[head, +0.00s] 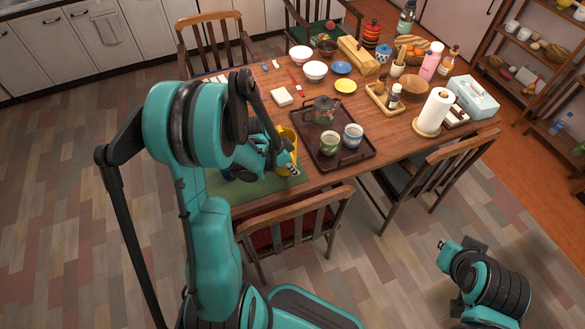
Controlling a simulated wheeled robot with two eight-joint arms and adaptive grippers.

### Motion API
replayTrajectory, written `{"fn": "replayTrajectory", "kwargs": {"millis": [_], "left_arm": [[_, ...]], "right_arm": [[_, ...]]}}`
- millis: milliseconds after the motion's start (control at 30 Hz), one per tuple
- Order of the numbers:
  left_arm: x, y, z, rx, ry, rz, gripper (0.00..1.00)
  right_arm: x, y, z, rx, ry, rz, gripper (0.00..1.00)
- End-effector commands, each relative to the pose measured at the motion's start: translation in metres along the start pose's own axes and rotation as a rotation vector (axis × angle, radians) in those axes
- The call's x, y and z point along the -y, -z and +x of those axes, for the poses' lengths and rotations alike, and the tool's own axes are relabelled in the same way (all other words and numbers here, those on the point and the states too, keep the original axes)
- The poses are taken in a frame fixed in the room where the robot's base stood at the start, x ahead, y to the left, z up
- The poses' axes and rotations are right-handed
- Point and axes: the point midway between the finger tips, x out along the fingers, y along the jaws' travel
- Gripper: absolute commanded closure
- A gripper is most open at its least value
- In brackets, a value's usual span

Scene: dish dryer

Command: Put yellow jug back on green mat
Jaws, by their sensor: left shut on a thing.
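The yellow jug (288,137) is at the near left end of the wooden table, partly hidden behind my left gripper. My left gripper (289,168) is shut on the jug. The green mat (262,189) lies flat at the table's near left corner, partly covered by my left arm. The jug shows over or beside the mat's right edge; I cannot tell whether its base touches the mat. My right gripper (444,246) is low at the right, away from the table, and its fingers are too small to read.
A dark tray (361,155) with a glass teapot (321,110), a green cup (330,143) and a blue-white cup (353,136) stands close right of the jug. A chair (294,222) stands at the near edge.

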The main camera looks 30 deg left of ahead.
Motion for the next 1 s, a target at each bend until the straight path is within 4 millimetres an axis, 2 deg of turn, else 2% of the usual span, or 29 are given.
{"fn": "replayTrajectory", "kwargs": {"millis": [100, 133, 200, 467, 600, 667, 1000], "left_arm": [[0.000, -0.001, 0.004, -0.001, 0.000, 0.000, 1.00], [0.000, -0.001, 0.003, 0.000, 0.000, 0.000, 0.84], [0.000, -0.001, 0.003, 0.000, 0.000, 0.000, 0.68], [0.000, -0.001, 0.002, 0.000, 0.000, 0.000, 0.68], [0.000, 0.001, -0.004, 0.000, 0.000, -0.001, 0.68], [0.000, 0.001, -0.014, 0.000, 0.001, -0.002, 0.68], [0.000, 0.001, -0.089, 0.000, 0.000, -0.003, 0.68]], "right_arm": [[0.000, -0.002, 0.003, 0.000, 0.000, 0.000, 1.00], [0.000, -0.002, 0.003, 0.000, 0.000, 0.000, 1.00], [0.000, -0.002, 0.002, 0.000, 0.000, 0.000, 1.00], [0.000, -0.002, 0.002, 0.000, 0.000, 0.000, 1.00], [0.000, 0.002, -0.003, 0.000, 0.000, 0.000, 1.00], [0.000, 0.004, -0.006, 0.000, 0.000, 0.000, 1.00], [0.000, 0.024, -0.033, 0.000, 0.000, 0.000, 1.00]]}}
